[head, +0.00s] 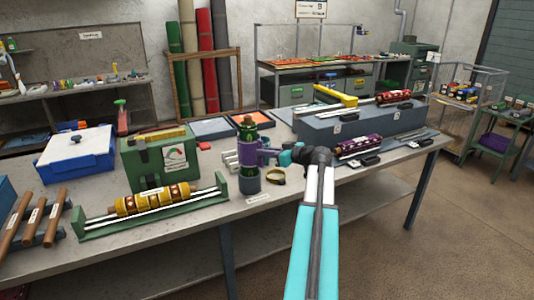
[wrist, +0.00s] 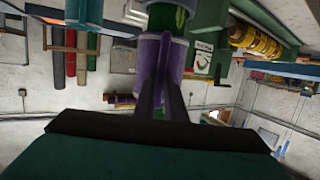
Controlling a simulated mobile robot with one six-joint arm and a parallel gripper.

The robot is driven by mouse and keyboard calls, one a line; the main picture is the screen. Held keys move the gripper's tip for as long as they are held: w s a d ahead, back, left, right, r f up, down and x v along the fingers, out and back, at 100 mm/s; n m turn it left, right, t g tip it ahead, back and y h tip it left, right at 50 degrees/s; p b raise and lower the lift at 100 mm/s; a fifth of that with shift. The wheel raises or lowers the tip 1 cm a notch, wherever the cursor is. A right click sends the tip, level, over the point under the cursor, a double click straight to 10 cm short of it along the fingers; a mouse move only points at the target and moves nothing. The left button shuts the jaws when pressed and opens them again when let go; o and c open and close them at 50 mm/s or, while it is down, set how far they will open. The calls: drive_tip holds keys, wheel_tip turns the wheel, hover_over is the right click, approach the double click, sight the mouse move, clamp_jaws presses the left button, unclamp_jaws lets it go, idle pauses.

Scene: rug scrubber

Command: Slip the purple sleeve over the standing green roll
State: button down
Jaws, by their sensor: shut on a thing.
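The purple sleeve (head: 247,153) is held upright in my gripper (head: 266,156), which is shut on it from the right. The green roll (head: 247,127) shows dark green, directly in line above the sleeve in the head view. A dark cylindrical piece (head: 249,182) shows right below the sleeve. In the wrist view the sleeve (wrist: 152,60) is between my fingers, and banded green (wrist: 168,18) shows beyond its upper picture end. The two look lined up. The sleeve hides what is inside it, so I cannot tell exactly how far it surrounds the roll.
A yellow ring (head: 275,177) lies close by on the table. A green box (head: 160,163) and a rack with a yellow roller (head: 153,201) stand to the left.

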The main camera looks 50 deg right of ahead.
drive_tip(key=shift+f+b, duration=2.15)
drive_tip(key=shift+b, duration=0.45)
drive_tip(key=shift+f+b, duration=0.1)
drive_tip(key=shift+b, duration=0.2)
drive_tip(key=c, duration=1.7)
unclamp_jaws()
drive_tip(key=shift+c, duration=0.2)
drive_tip(key=b+v, duration=0.2)
drive_tip(key=v, duration=1.1)
drive_tip(key=shift+s, duration=0.4)
